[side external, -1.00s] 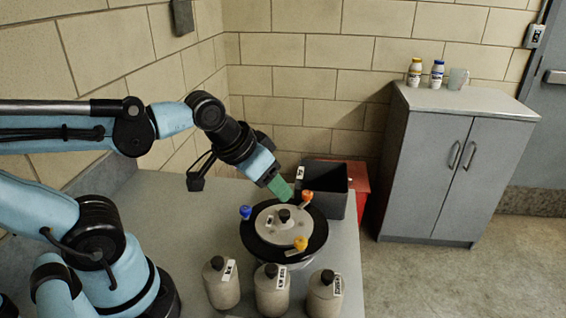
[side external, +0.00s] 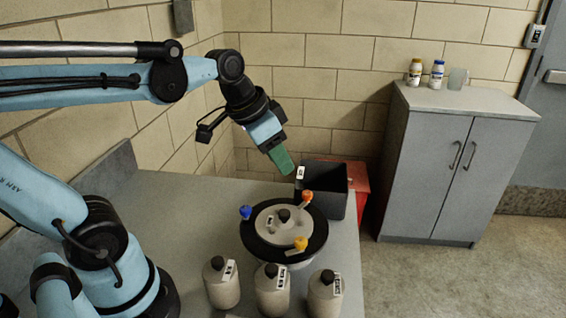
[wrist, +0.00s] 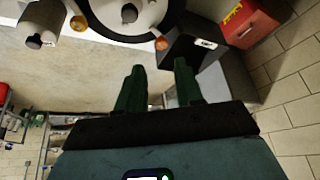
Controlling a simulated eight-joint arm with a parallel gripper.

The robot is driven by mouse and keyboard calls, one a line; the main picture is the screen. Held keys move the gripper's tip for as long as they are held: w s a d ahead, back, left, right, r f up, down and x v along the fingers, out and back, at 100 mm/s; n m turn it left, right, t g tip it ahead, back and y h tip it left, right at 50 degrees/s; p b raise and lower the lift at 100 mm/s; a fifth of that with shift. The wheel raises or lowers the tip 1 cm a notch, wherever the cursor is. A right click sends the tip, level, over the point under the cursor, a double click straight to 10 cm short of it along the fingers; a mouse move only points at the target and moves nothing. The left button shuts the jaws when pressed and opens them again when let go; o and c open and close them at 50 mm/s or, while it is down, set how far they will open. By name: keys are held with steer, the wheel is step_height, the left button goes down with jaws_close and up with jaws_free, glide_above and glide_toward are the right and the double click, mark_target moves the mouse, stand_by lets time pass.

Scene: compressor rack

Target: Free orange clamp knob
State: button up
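A round black-rimmed vessel (side external: 262,249) with a pale lid (side external: 270,228) stands on the bench. An orange clamp knob (side external: 307,196) is on its far right rim, by the black bin. An amber-orange knob (side external: 300,243) is on the near rim and a blue knob (side external: 246,212) on the left. My gripper (side external: 283,168) is raised above and behind the vessel, clear of the knobs. In the wrist view its green fingers (wrist: 160,66) are apart with nothing between them. The orange knob by the bin (wrist: 162,44) shows beyond the fingertips.
A black open bin (side external: 335,199) stands right behind the vessel, with a red container (side external: 358,178) beyond it. Several grey bottles (side external: 271,292) line the near side. The bench (side external: 185,215) left of the vessel is clear. A grey cabinet (side external: 443,165) stands right.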

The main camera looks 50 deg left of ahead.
mark_target(306, 193)
steer(key=shift+m+g+h, duration=0.3)
steer(key=shift+m+g, duration=0.2)
steer(key=shift+m, duration=0.2)
steer(key=shift+w+a+r+x, duration=0.1)
steer(key=shift+w+x, duration=0.25)
steer(key=shift+x, duration=1.45)
steer(key=shift+w+a+r+x, duration=0.15)
steer(key=shift+w+x, duration=0.2)
steer(key=shift+x, duration=1.45)
steer(key=shift+w+a+r+x, duration=0.1)
steer(key=shift+w+x, duration=0.25)
steer(key=shift+x, duration=1.45)
steer(key=shift+c, duration=0.5)
jaws_close()
